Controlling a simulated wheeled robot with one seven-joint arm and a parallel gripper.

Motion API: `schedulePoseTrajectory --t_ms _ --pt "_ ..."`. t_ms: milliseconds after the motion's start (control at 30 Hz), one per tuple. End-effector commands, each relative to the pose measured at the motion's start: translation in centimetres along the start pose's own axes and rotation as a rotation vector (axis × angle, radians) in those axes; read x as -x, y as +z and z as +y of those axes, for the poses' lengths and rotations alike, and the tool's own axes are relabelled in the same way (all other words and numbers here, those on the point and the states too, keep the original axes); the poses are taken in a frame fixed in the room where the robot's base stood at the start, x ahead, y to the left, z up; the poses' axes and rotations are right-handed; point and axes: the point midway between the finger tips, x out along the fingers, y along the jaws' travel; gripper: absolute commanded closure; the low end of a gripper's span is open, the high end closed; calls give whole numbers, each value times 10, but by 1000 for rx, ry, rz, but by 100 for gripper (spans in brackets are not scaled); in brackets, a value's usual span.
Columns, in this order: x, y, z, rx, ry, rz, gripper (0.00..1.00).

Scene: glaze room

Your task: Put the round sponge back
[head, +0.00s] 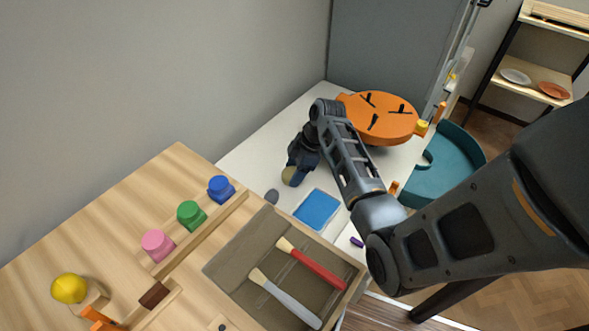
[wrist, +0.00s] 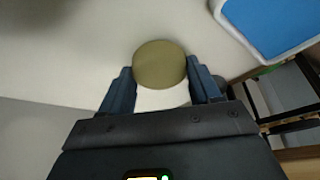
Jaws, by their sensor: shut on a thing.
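The round sponge (wrist: 160,64) is a flat olive-tan disc. It sits between the two fingers of my gripper (wrist: 162,82) in the wrist view, and the fingers are shut on it. In the head view my gripper (head: 296,168) points down over the white surface, with the sponge (head: 289,176) showing at its tip. I cannot tell whether the sponge touches the surface or hangs just above it.
A blue pad in a white tray (head: 317,210) lies close by, with a small grey round thing (head: 272,197) to its left. An orange wheel (head: 380,118) stands behind my arm. A box (head: 232,254) with two brushes and several coloured jars (head: 191,215) are nearer.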

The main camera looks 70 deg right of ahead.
Motion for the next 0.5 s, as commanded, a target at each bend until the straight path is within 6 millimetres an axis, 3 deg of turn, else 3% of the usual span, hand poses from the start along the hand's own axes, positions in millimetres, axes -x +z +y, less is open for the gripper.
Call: schedulePoseTrajectory --t_ms 300,333,500 --pt "-3 1 0 0 -1 0 62" --pt "-2 1 0 0 0 0 36" --pt "-2 1 0 0 -1 0 19"
